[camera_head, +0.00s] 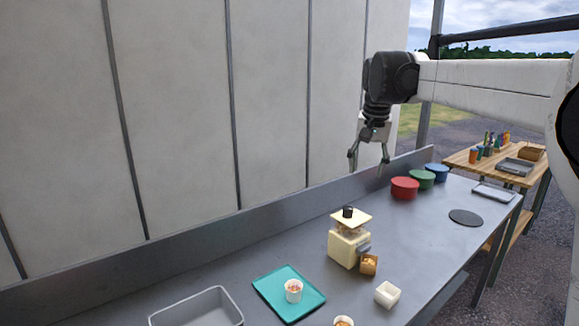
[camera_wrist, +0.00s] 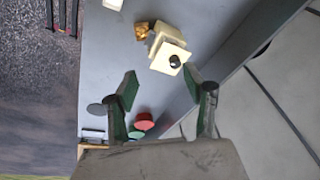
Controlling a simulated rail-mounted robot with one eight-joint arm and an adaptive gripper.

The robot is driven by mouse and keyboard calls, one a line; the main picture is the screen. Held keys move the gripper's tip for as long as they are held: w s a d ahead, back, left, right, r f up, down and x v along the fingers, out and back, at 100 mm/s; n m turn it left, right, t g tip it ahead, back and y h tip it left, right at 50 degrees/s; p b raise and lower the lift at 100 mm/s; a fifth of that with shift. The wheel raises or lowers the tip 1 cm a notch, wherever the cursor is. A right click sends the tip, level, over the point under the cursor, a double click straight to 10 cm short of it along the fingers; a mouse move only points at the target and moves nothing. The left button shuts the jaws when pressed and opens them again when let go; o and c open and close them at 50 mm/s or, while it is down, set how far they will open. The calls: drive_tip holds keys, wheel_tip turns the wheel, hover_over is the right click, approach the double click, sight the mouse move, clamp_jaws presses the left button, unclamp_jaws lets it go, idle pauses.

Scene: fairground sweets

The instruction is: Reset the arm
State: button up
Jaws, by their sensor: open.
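My gripper (camera_head: 369,160) hangs open and empty, pointing down, above the far part of the grey metal counter (camera_head: 400,240). It is near the wall side, behind and above the cream machine (camera_head: 347,243) with a black knob on top. In the wrist view my gripper (camera_wrist: 160,82) shows its two fingers spread apart with nothing between them. The cream machine (camera_wrist: 165,50) appears beyond the fingertips, and a red round container (camera_wrist: 144,121) shows between the fingers lower down. My arm reaches in from the right.
Red (camera_head: 404,188), green (camera_head: 422,179) and blue (camera_head: 437,171) round containers stand by the back ledge. A teal tray (camera_head: 270,301) holds a small cup (camera_head: 293,290). A grey bin (camera_head: 197,308), white square container (camera_head: 387,294) and brown box (camera_head: 369,264) stand nearer. A dark disc (camera_head: 466,217) lies right.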

drive_tip(key=s+f+n+t, duration=0.1)
drive_tip(key=s+f, duration=0.4)
drive_tip(key=s, duration=0.7)
drive_tip(key=s+f+n+t, duration=0.1)
drive_tip(key=s+f, duration=0.5)
drive_tip(key=s, duration=0.6)
drive_tip(key=s+f+n+t, duration=0.1)
drive_tip(key=s+f, duration=0.4)
drive_tip(key=s, duration=0.8)
drive_tip(key=shift+f+t+b, duration=0.3)
drive_tip(key=shift+f+t, duration=0.1)
drive_tip(key=shift+t, duration=0.4)
